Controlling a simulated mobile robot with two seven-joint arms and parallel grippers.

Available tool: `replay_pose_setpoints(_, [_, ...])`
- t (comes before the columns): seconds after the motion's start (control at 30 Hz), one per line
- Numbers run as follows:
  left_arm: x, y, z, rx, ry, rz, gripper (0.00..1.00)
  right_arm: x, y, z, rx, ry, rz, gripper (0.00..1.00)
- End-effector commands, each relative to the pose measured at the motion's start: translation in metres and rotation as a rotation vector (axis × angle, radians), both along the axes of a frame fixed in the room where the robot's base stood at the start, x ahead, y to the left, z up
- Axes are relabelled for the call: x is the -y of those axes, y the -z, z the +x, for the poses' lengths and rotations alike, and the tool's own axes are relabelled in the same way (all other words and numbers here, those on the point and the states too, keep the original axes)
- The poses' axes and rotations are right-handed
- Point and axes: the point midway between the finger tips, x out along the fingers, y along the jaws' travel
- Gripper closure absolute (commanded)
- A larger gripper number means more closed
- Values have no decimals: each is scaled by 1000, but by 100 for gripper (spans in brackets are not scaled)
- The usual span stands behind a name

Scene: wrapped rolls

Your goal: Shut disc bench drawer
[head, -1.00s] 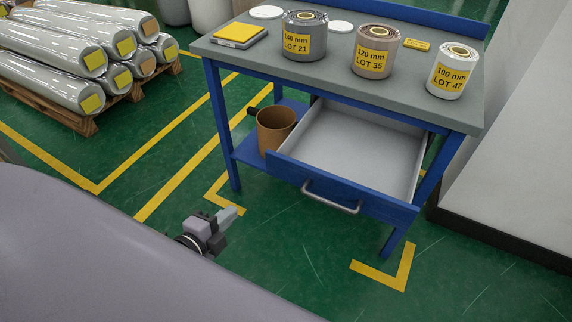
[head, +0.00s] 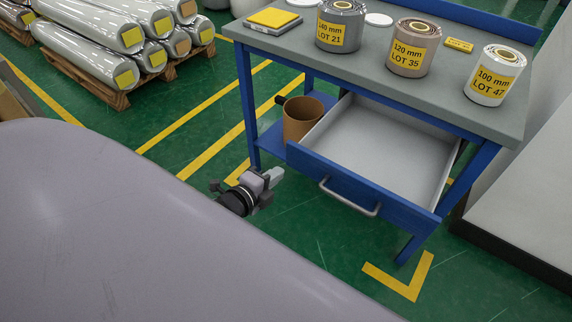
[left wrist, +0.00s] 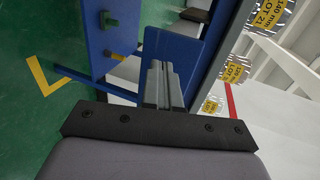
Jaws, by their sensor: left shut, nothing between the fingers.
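The bench (head: 455,108) has a grey top and blue frame. Its drawer (head: 375,150) stands pulled out, with a pale grey, empty-looking inside, a blue front panel (head: 400,205) and a grey bar handle (head: 348,203). My left gripper (head: 272,177) is shut and empty, left of the drawer front and apart from the handle in the head view. In the left wrist view its closed fingers (left wrist: 161,82) point toward blue bench parts; whether they touch anything cannot be told. My right gripper is not in view.
Labelled rolls (head: 410,48) stand on the bench top. A brown bin (head: 302,120) sits on the lower shelf (head: 270,140), beside the drawer. Wrapped rolls lie on a pallet (head: 105,88) at the back left. A pale block (head: 530,165) stands close on the right. Green floor is free before the bench.

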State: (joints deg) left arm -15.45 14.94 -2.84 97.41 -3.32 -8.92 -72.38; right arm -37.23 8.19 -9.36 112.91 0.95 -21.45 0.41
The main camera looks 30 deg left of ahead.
Motion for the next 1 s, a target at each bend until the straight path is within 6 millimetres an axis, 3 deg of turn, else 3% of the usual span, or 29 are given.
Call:
replay_pose_setpoints(0.3, [2, 3, 41, 2, 0, -2, 100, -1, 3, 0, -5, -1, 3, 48])
replay_pose_setpoints(1.0, [2, 3, 57, 2, 0, 0, 100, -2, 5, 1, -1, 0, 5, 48])
